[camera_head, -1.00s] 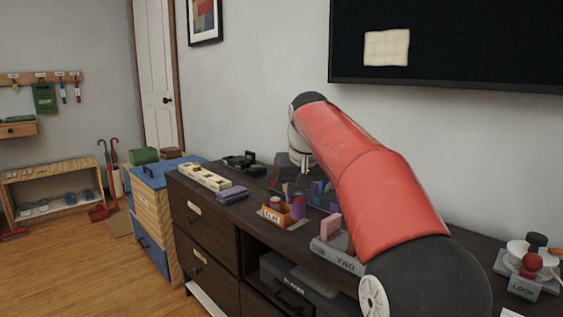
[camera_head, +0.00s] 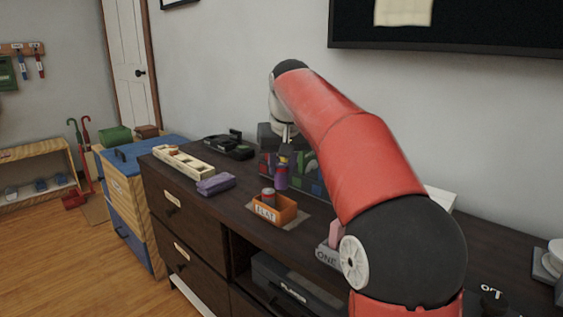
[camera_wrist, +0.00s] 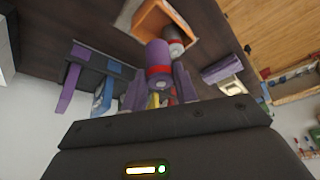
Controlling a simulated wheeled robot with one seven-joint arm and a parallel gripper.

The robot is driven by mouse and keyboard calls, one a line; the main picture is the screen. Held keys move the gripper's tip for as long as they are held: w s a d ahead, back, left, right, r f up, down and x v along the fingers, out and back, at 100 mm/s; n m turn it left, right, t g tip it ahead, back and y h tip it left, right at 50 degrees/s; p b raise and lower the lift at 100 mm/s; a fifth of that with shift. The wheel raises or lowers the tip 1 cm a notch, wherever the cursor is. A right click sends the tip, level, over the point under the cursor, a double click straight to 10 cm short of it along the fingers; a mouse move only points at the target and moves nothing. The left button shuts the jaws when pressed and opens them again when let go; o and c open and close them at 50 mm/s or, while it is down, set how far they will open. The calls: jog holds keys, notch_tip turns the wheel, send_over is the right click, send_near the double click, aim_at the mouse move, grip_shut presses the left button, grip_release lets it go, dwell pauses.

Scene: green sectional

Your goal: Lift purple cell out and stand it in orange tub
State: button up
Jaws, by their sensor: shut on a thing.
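The purple cell (camera_wrist: 156,55), with a red band and grey end, is between the fingers of my gripper (camera_wrist: 160,92) in the wrist view. In the head view the purple cell (camera_head: 281,177) looks upright, behind and above the back edge of the orange tub; its exact height is unclear. The orange tub (camera_head: 287,215), labelled FLAT, stands on the dark cabinet top. A grey-and-red cell (camera_head: 268,195) stands in it; this cell also shows in the wrist view (camera_wrist: 176,47) beside the purple one. My arm partly hides the gripper in the head view.
A dark holder with coloured parts (camera_head: 312,178) stands behind the tub; it shows at left in the wrist view (camera_wrist: 92,62). A purple block (camera_head: 216,184) and a cream tray (camera_head: 183,163) lie left. A grey block labelled ONE (camera_head: 327,257) is at front right.

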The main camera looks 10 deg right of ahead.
aim_at(283, 186)
jog(key=shift+f+b, duration=3)
jog(key=shift+f, duration=0.8)
jog(key=o, duration=1.1)
jog(key=p+v, duration=0.2)
jog(key=v, duration=0.5)
jog(key=shift+s+r, duration=0.1)
jog(key=shift+r, duration=0.3)
